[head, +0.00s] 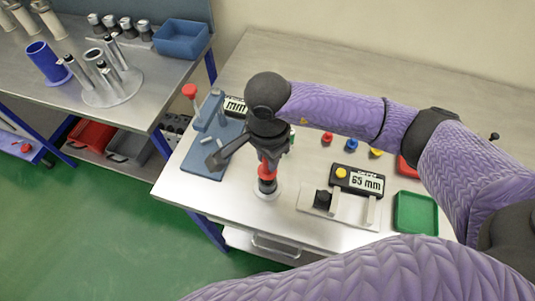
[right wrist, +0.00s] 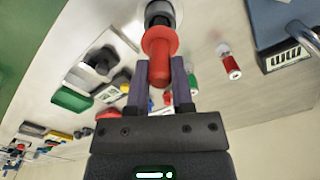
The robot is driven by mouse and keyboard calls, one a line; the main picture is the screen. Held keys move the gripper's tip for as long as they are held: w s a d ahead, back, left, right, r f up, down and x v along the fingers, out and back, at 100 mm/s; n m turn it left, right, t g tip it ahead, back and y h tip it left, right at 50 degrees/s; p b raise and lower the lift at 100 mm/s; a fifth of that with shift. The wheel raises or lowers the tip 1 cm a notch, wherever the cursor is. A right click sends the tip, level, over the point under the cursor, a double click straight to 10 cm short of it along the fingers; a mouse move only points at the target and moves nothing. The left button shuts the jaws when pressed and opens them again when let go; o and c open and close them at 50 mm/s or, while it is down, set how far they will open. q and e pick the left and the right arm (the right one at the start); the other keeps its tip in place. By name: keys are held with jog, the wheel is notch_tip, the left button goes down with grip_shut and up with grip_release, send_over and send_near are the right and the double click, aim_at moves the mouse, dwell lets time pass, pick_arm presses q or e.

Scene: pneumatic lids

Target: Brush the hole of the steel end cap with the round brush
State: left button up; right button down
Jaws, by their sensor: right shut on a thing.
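My right gripper (head: 268,162) is shut on the red handle of the round brush (head: 266,171), above the front of the table. In the right wrist view the gripper (right wrist: 160,72) has a finger on each side of the red handle (right wrist: 158,45). The brush points down at a pale round steel part with a dark middle (right wrist: 158,12), which looks like the end cap; it also shows in the head view (head: 267,192). My left gripper is not in view.
A blue fixture (head: 203,160) with a red knob stands left of the gripper. A gauge reading 65 mm (head: 365,183), a green tray (head: 415,213) and small coloured knobs (head: 351,145) lie to the right. Another bench (head: 140,98) stands at the left.

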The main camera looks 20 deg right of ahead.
notch_tip(320, 180, up, 2)
jog(key=shift+p, duration=0.5)
jog(key=shift+f+b, duration=1.1)
jog(key=shift+f, duration=0.05)
jog(key=shift+r+p, duration=0.75)
jog(key=shift+r, duration=0.4)
notch_tip(320, 180, down, 2)
jog(key=shift+f+b, duration=0.15)
jog(key=shift+b, duration=1)
jog(key=shift+r+p, duration=0.75)
jog(key=shift+r, duration=0.4)
jog(key=shift+f+b, duration=0.3)
jog(key=shift+f, duration=0.05)
jog(key=shift+f+b, duration=0.85)
jog(key=shift+b, duration=0.05)
jog(key=shift+r+p, duration=0.6)
jog(key=shift+r, duration=0.55)
notch_tip(320, 180, down, 2)
jog(key=shift+f+b, duration=0.15)
jog(key=shift+b, duration=0.85)
jog(key=shift+r+p, duration=1.4)
jog(key=shift+r, duration=0.7)
notch_tip(320, 180, up, 2)
jog(key=shift+r+p, duration=0.2)
jog(key=shift+p, duration=0.5)
jog(key=shift+r, duration=0.4)
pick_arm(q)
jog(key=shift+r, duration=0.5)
pick_arm(e)
jog(key=shift+f, duration=0.1)
